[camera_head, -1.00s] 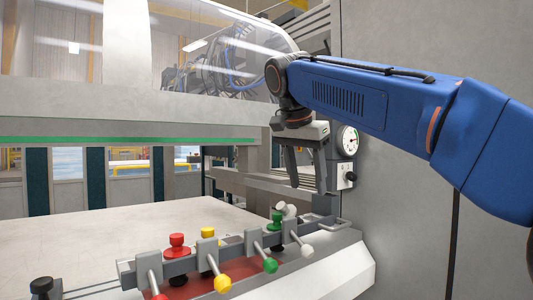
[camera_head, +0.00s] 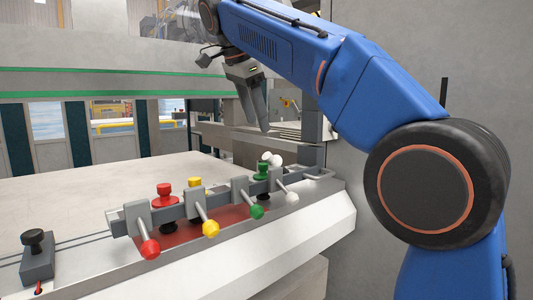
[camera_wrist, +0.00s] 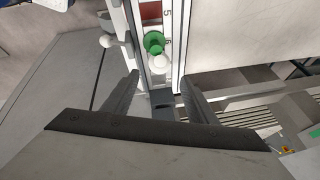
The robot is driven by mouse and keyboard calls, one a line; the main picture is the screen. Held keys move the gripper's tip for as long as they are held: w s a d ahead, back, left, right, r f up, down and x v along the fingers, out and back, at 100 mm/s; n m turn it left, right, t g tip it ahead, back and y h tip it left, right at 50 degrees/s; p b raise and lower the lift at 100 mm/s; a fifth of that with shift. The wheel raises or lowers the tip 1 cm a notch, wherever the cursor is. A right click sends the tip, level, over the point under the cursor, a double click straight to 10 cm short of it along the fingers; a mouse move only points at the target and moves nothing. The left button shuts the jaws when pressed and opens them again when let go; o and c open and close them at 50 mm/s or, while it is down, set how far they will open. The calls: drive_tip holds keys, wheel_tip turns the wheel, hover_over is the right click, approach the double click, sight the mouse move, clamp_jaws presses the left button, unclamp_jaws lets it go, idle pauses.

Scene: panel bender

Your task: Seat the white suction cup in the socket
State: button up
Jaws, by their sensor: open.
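The white suction cup (camera_head: 274,159) is at the far end of the grey rail, just behind the green cup (camera_head: 262,170). It also shows in the wrist view (camera_wrist: 160,62), beside the green cup (camera_wrist: 153,42). Its lower part is partly hidden in the head view, and I cannot tell if it is upright or tilted. The white-knobbed lever (camera_head: 292,198) marks the rail's last bracket; the socket itself cannot be made out clearly. My gripper (camera_head: 256,124) is open and empty, pointing down above the white cup. In the wrist view its fingertips (camera_wrist: 160,80) stand apart, just below the cup.
Red (camera_head: 164,195) and yellow (camera_head: 195,187) cups stand along the rail, with coloured lever knobs sticking out in front. A black-knobbed block (camera_head: 36,256) is at the left. The pale table (camera_head: 80,195) is clear. A grey machine wall is at the right.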

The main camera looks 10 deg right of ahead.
sight(268, 154)
drive_tip(key=x, duration=1.3)
drive_tip(key=shift+d+f, duration=0.15)
drive_tip(key=shift+f, duration=0.1)
drive_tip(key=c, duration=1)
drive_tip(key=shift+o, duration=0.2)
drive_tip(key=shift+r, duration=5.5)
